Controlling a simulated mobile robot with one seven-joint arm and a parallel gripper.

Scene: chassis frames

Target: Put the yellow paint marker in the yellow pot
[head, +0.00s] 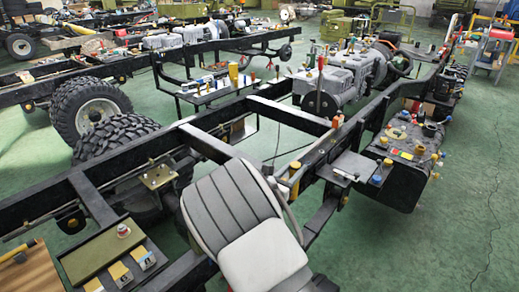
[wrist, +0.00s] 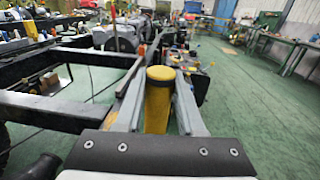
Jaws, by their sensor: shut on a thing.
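The yellow paint marker, a yellow cylinder with a rounded top and a dark ring below it (wrist: 157,108), stands between the two grey fingers of my gripper (wrist: 162,76) in the wrist view. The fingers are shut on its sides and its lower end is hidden. A round yellow pot with a dark inside (head: 429,130) appears to stand on the cluttered black tank top at the right. I cannot tell for sure that it is the task's pot.
The black tank top (head: 398,155) carries several small caps and tools. An upright yellow cylinder (head: 233,76) stands on a side shelf. Green floor (head: 470,215) is clear at the right.

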